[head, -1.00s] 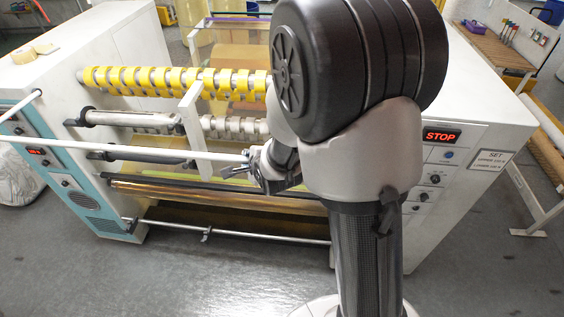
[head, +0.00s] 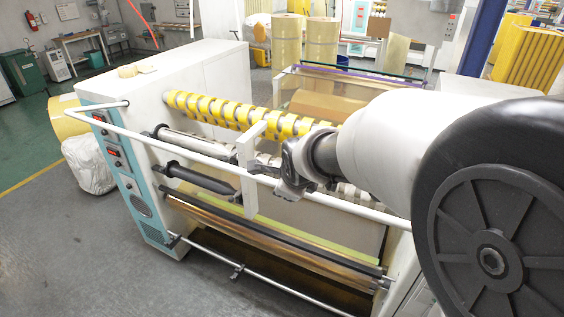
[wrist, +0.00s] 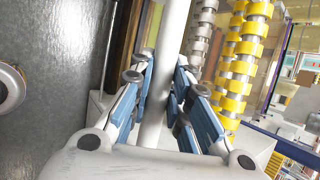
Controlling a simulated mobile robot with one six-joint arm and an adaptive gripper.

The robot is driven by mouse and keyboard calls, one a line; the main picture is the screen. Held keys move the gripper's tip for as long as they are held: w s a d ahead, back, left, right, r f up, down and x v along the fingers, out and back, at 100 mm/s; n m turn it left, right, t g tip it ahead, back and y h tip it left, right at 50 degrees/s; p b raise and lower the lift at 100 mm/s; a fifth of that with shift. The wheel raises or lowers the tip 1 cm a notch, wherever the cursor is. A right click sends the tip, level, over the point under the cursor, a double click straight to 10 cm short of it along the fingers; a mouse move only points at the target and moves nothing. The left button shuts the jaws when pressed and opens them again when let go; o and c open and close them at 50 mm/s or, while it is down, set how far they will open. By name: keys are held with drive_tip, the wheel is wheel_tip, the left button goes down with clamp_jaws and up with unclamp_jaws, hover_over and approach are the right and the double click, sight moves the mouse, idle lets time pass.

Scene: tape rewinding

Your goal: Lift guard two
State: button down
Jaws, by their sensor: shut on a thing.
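The guard is a white tubular bar (head: 200,145) across the front of the slitting machine, with a short arm (head: 113,104) at its left end bent back to the side panel. In the wrist view the bar (wrist: 165,70) runs between the two blue-padded fingers of my gripper (wrist: 160,85). My arm hides part of the bar's right stretch and the machine's right side. I cannot tell whether the number two is marked on it.
A thin lower rail (head: 230,267) runs near the floor. A white bag (head: 88,165) lies left of the machine. Grey floor in front is clear.

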drive_tip(key=shift+w+r, duration=0.2)
drive_tip(key=shift+r, duration=0.15)
drive_tip(key=c, duration=1.9)
unclamp_jaws()
drive_tip(key=o, duration=0.4)
drive_tip(key=shift+s+f, duration=0.1)
drive_tip(key=shift+s, duration=0.1)
drive_tip(key=v, duration=1.2)
